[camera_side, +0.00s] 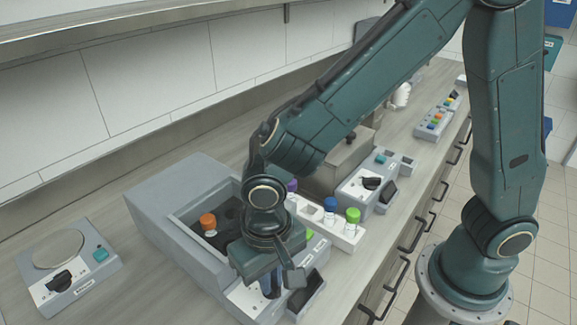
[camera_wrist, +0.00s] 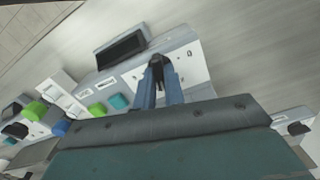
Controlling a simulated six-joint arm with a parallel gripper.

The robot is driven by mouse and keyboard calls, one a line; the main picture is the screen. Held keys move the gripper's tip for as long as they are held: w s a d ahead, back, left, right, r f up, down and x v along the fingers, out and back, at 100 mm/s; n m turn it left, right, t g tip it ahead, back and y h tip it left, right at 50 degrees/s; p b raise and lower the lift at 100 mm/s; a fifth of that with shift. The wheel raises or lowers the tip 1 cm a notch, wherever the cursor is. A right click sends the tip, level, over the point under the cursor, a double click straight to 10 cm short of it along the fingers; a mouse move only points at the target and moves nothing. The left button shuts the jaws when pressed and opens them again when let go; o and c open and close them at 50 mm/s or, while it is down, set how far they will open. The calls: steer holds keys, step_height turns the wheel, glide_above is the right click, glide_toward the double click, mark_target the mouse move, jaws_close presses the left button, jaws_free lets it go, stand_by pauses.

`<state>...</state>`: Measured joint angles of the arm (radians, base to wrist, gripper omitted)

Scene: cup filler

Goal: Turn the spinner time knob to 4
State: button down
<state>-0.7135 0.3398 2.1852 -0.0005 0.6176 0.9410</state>
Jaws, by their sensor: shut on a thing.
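The spinner (camera_side: 160,200) is a large grey box with a dark well that holds an orange-capped tube (camera_side: 208,222). Its white front panel (camera_wrist: 190,66) carries a black knob (camera_wrist: 157,62). In the wrist view the blue fingers (camera_wrist: 160,88) are closed around the black knob. The dial numbers are too small to read, so I cannot tell the knob's setting.
A dark display (camera_wrist: 121,48) and a teal button (camera_wrist: 119,101) sit near the knob. A white rack (camera_side: 345,238) with blue and green capped tubes stands right beside the spinner. Another device with a black knob (camera_side: 59,281) is at the left.

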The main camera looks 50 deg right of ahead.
steer(key=shift+r+m, duration=0.1)
steer(key=shift+m, duration=1.5)
steer(key=c, duration=1.5)
jaws_free()
step_height(320, 180, up, 14)
steer(key=shift+f, duration=0.1)
steer(key=shift+d, duration=0.1)
